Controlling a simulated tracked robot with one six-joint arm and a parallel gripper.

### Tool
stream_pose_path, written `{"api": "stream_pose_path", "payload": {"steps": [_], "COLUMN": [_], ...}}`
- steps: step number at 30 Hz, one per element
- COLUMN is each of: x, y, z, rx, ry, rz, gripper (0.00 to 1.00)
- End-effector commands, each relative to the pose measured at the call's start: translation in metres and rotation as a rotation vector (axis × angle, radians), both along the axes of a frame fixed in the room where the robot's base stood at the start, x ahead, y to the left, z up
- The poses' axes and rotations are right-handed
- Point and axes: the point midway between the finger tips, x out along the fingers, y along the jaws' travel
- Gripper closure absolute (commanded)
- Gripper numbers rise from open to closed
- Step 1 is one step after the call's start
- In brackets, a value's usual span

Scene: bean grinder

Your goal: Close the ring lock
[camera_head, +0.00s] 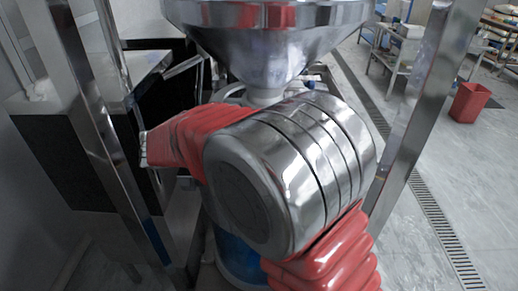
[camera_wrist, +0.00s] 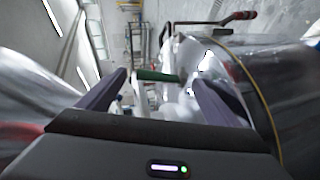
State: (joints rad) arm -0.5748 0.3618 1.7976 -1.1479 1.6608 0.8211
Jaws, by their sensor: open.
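My gripper (camera_wrist: 160,78) shows in the wrist view as two dark purple fingers, spread apart and with nothing clamped between them. A green handle (camera_wrist: 158,75) lies crosswise in the gap, seen beyond the fingertips; I cannot tell whether they touch. Right of the right finger is a shiny metal drum (camera_wrist: 285,80) with a thin yellowish band (camera_wrist: 243,75) curving over it. I cannot tell which part is the ring lock. In the head view the grinder's metal hopper (camera_head: 265,40) is at the top; my arm hides much of what lies below.
A dark bar with a brown-red grip (camera_wrist: 240,16) crosses the top of the wrist view. Another shiny rounded surface (camera_wrist: 30,85) fills its left side. In the head view, metal posts (camera_head: 425,100) stand either side. A red bin (camera_head: 469,102) stands on open floor at right.

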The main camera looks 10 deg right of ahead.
Motion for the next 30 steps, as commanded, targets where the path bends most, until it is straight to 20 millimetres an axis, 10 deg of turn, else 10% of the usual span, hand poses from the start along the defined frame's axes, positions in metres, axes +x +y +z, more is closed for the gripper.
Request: {"api": "stream_pose_path", "payload": {"steps": [30], "x": [0.001], "y": [-0.001], "z": [0.099], "rx": [0.0], "ry": [-0.001], "rz": [-0.001], "gripper": [0.1]}}
